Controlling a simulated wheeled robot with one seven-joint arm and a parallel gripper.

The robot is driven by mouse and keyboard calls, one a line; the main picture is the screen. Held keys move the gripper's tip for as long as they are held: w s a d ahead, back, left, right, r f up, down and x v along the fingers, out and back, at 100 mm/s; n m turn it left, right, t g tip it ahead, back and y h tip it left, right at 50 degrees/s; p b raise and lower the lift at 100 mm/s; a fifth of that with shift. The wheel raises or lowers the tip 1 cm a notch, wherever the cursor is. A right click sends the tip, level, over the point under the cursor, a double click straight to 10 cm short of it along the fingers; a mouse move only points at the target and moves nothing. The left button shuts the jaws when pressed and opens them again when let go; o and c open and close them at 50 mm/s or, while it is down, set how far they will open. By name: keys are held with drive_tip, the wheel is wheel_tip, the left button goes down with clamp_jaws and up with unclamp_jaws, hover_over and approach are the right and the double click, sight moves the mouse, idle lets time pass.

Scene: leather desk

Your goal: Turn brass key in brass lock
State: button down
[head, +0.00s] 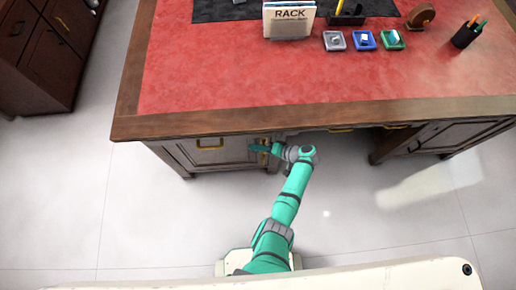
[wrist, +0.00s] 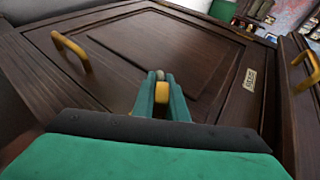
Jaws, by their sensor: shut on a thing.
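My gripper (wrist: 161,98) is shut on a small brass piece (wrist: 161,92), which looks like the bow of the brass key. Its teal fingertips point at the dark wooden panel of the desk's left pedestal. In the head view my gripper (head: 258,148) is at the front of that pedestal, just below the desktop edge. The brass lock is hidden behind the fingers and cannot be made out. How far the key sits in it, and its turn angle, cannot be told.
A brass handle (wrist: 72,52) is on the panel at left in the wrist view; another handle (wrist: 306,70) is at right. A small label plate (wrist: 250,79) is on the frame. The red leather desktop (head: 250,80) overhangs above. The floor in front is clear.

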drive_tip(key=shift+a+r, duration=0.1)
idle(0.3)
drive_tip(key=shift+a+r+m+t+y, duration=0.1)
drive_tip(key=shift+r+m+t+y, duration=0.1)
drive_tip(key=shift+y, duration=0.55)
drive_tip(key=shift+a+r+m+t+y, duration=0.1)
drive_tip(key=shift+r+m+y, duration=0.1)
drive_tip(key=shift+y, duration=0.55)
drive_tip(key=c, duration=1.7)
unclamp_jaws()
drive_tip(key=shift+d, duration=0.15)
